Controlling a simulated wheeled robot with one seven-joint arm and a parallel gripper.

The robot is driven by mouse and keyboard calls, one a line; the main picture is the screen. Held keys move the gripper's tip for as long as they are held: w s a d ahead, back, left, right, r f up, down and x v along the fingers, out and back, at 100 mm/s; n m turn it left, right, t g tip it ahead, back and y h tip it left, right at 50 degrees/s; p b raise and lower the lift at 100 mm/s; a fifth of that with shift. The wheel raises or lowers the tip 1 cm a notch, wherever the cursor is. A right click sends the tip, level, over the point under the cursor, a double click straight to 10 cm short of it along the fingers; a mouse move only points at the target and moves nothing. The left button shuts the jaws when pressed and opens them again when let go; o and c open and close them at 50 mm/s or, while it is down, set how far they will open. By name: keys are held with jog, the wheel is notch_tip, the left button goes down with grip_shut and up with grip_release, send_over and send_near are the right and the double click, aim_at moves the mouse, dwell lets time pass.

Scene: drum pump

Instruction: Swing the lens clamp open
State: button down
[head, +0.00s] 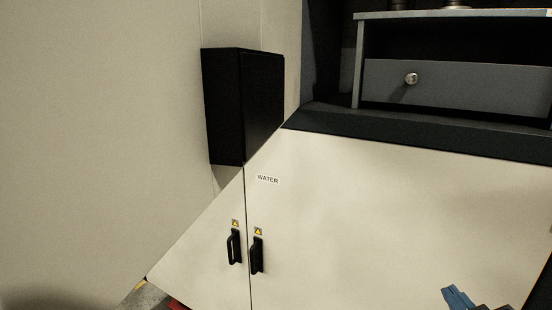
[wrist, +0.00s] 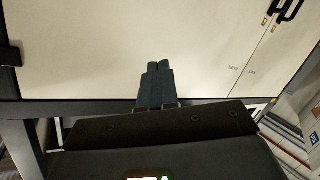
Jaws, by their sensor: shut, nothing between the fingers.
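No lens clamp can be made out in either view. My gripper (wrist: 158,66) is shut and empty in the wrist view, its two dark blue-grey fingers side by side in front of a plain cream panel. Whether the fingertips touch the panel I cannot tell. In the head view only the tip of my gripper (head: 457,296) shows at the bottom right edge, in front of the cream cabinet front.
A cream cabinet (head: 390,215) marked WATER has two black door handles (head: 257,252), (head: 234,246). A black box (head: 262,110) is on the wall behind it. A grey drawer (head: 455,88) with a round knob sits above the cabinet at right.

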jog(key=s+a+f+m+y, duration=0.1)
jog(key=s+a+f, duration=0.25)
jog(key=s, duration=0.55)
jog(key=s+a+f+m, duration=0.1)
jog(key=s+a+f, duration=0.25)
jog(key=s, duration=0.55)
jog(key=s+a+r+m+y, duration=0.1)
jog(key=s+r, duration=0.1)
jog(key=s, duration=1.4)
jog(key=shift+r+m+g, duration=0.2)
jog(key=shift+m+g, duration=0.2)
